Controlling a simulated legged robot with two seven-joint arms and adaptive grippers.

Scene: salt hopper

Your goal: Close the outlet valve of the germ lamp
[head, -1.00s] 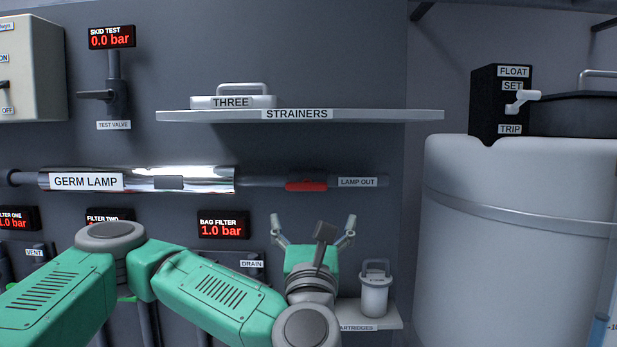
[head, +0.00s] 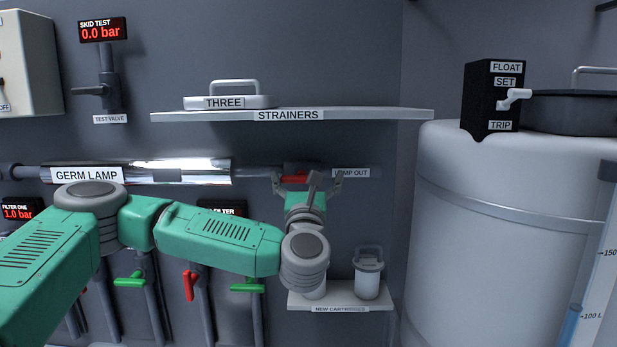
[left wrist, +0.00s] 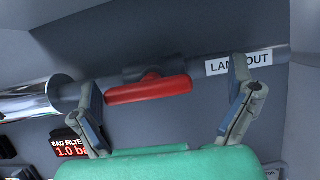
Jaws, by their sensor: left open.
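The germ lamp (head: 205,168) is a shiny horizontal cylinder on the wall, with a pipe running right from it. Its outlet valve has a red handle (head: 295,179) beside the LAMP OUT label (head: 350,173). In the left wrist view the red handle (left wrist: 149,89) lies nearly along the pipe. My left gripper (head: 307,180) is open in front of the pipe. In the left wrist view its fingers (left wrist: 166,102) stand on either side of the handle, apart from it, with the right finger overlapping the label. In the head view the gripper partly hides the handle. My right gripper is not in view.
The STRAINERS shelf (head: 390,115) juts out above the pipe. A small shelf with new cartridges (head: 368,278) sits below the gripper. Red and green valve handles (head: 190,284) are on lower pipes. A large white tank (head: 480,220) stands at the right.

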